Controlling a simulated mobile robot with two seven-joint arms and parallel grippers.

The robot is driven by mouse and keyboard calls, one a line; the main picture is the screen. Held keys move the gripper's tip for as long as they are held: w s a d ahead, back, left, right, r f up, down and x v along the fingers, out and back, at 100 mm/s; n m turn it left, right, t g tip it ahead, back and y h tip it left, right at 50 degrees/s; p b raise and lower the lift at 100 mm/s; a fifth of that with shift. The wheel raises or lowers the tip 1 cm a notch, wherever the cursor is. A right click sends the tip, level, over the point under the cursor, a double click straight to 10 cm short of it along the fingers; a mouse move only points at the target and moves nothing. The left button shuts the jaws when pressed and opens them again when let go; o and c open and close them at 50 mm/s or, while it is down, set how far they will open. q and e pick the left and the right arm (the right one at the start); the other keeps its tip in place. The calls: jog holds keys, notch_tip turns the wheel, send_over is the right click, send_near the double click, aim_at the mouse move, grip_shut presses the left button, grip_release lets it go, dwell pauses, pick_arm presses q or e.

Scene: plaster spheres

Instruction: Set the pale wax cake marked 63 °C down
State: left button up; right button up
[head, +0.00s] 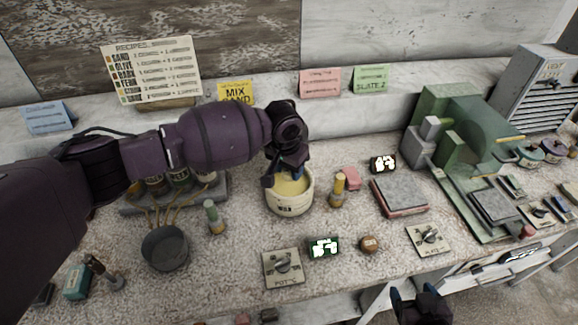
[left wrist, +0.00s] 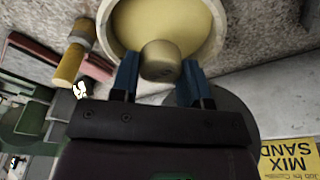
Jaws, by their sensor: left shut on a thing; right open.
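The pale wax cake (left wrist: 160,60) is a small, round, greyish-tan block between the two blue fingers of my left gripper (left wrist: 158,78). No 63 °C marking can be read on it. In the head view my left gripper (head: 285,178) points down at the cream pot (head: 290,207), which holds yellow wax (head: 293,187). The pot also shows in the left wrist view (left wrist: 217,40), with the cake overlapping its near rim; whether they touch is unclear. The gripper hides the cake in the head view. My right gripper (head: 421,298) is open and empty-looking at the bottom edge, below the bench front.
A yellow-brown bottle (head: 338,190) and a pink block (head: 351,178) stand right of the pot. Left are a green-topped bottle (head: 214,217) and a dark pan (head: 166,248). In front are a dial plate (head: 283,268) and a lit display (head: 323,247). A green press (head: 455,125) stands right.

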jog(key=shift+w+r, duration=0.1)
dwell(0.3)
pick_arm(q)
jog(key=shift+f, duration=0.35)
pick_arm(e)
jog(key=shift+s+f, duration=0.5)
jog(key=shift+s, duration=0.05)
pick_arm(q)
jog(key=shift+f, duration=0.1)
jog(key=shift+f, duration=0.1)
pick_arm(e)
jog(key=shift+w+r, duration=0.1)
jog(key=shift+w, duration=0.15)
pick_arm(q)
jog(key=shift+f, duration=0.2)
pick_arm(e)
jog(key=shift+w+r, duration=0.15)
jog(key=shift+w, duration=0.15)
pick_arm(q)
jog(key=shift+f, duration=0.1)
jog(key=shift+f+b, duration=0.2)
jog(key=shift+b, duration=0.1)
pick_arm(e)
jog(key=shift+s, duration=0.15)
